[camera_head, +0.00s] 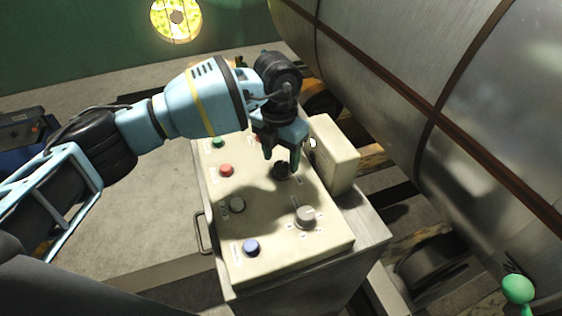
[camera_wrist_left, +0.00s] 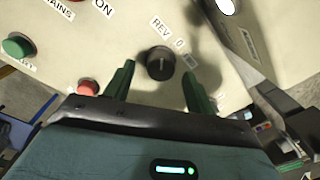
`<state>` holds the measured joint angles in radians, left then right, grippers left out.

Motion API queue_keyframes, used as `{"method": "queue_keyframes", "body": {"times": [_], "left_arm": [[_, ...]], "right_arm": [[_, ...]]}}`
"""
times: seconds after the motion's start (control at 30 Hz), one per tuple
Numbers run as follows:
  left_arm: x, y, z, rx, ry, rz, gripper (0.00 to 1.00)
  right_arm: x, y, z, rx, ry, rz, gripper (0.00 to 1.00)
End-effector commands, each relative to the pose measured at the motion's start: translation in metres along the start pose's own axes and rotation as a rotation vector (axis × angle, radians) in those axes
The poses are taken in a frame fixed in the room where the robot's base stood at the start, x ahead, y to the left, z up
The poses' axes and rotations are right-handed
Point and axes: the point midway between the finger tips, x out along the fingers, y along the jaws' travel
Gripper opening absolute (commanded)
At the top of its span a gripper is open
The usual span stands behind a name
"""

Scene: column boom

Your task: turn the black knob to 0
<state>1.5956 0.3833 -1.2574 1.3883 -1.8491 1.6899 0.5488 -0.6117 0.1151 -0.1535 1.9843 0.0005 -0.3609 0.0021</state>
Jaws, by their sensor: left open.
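The black knob (camera_head: 281,171) sits on the cream control panel (camera_head: 270,205), partly in shadow. My left gripper (camera_head: 281,158) points down right over it. In the left wrist view the round black knob (camera_wrist_left: 160,62) lies between the two green fingers of the open gripper (camera_wrist_left: 158,72), with a gap on each side. The printed words REV and 0 stand beside the knob. A faint mark shows on its face, but I cannot tell which label it points to. My right gripper is out of view.
The panel also has a green button (camera_head: 217,141), a red button (camera_head: 226,170), a blue button (camera_head: 251,247) and a grey knob (camera_head: 305,215). A raised cream box (camera_head: 333,155) stands close right of the gripper. A large metal cylinder (camera_head: 440,110) is beyond it.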

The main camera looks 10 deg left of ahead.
Motion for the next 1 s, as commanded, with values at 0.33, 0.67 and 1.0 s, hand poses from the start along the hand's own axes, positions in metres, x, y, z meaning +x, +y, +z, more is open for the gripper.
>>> {"method": "queue_keyframes", "body": {"times": [0.33, 0.67, 1.0], "left_arm": [[0.025, 0.000, 0.000, 0.001, 0.000, 0.001, 0.55], [0.024, 0.000, 0.000, 0.001, 0.000, 0.001, 0.40], [0.024, 0.000, 0.000, 0.004, 0.000, 0.000, 0.11]], "right_arm": [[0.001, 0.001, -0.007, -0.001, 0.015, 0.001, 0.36], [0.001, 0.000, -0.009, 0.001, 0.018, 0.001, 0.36], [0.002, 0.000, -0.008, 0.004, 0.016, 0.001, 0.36]]}}
